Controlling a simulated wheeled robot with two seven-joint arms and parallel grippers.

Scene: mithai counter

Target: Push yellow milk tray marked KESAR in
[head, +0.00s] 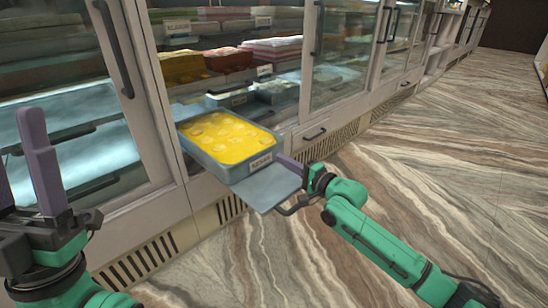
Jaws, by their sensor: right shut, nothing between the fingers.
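The yellow milk tray (222,170) is a grey, shallow rectangular tray filled with bright yellow sweet. A small label (261,161) on its front end is too small to read surely. The tray sticks out of the open cabinet bay, on a flat grey shelf (270,187) that juts out past its front. My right gripper (287,163) is shut and empty, with its purple fingers close to the tray's labelled front end; whether they touch cannot be told. My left gripper (22,165) is open and empty, raised at the far left, away from the tray.
Glass doors with dark handles (113,50) flank the open bay. Trays of red and orange sweets (183,66) stand on the shelf behind. The marbled floor (430,150) at right is clear.

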